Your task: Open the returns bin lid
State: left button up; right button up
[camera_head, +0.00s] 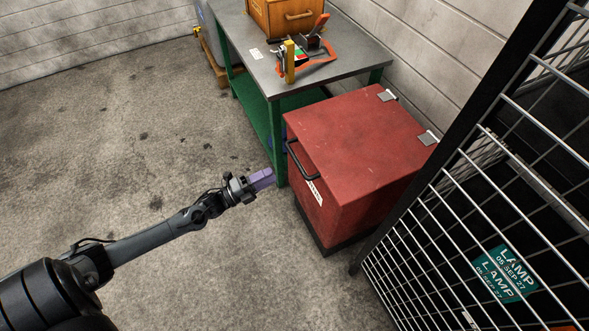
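The returns bin (326,215) is a red box on a dark base, right of the picture's middle. Its red lid (360,140) lies flat and closed, with two metal hinges (428,138) along the far right edge. A black bar handle (299,162) sits at the lid's front left edge, above a white label (314,192). My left gripper (264,179), with purple fingers, is left of the bin and a little lower in the picture than the handle, apart from it. Whether its fingers are open is too small to tell. My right gripper is not in view.
A green workbench (262,70) with a grey top stands behind the bin, holding a wooden box (287,15) and hand tools (305,58). The concrete floor (130,150) at the left is clear.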

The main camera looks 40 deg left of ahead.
aim_at(296, 159)
pick_arm(q)
jog(key=shift+a+b+x, duration=0.2)
jog(key=shift+b+x, duration=0.55)
jog(key=shift+x, duration=2)
jog(key=shift+a+b+x, duration=0.15)
jog(key=shift+b+x, duration=0.6)
jog(key=shift+x, duration=2.05)
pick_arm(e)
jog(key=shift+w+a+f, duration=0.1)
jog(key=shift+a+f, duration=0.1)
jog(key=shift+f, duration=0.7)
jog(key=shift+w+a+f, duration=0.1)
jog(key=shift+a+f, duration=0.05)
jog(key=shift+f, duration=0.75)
pick_arm(q)
jog(key=shift+w+f, duration=0.15)
grip_shut()
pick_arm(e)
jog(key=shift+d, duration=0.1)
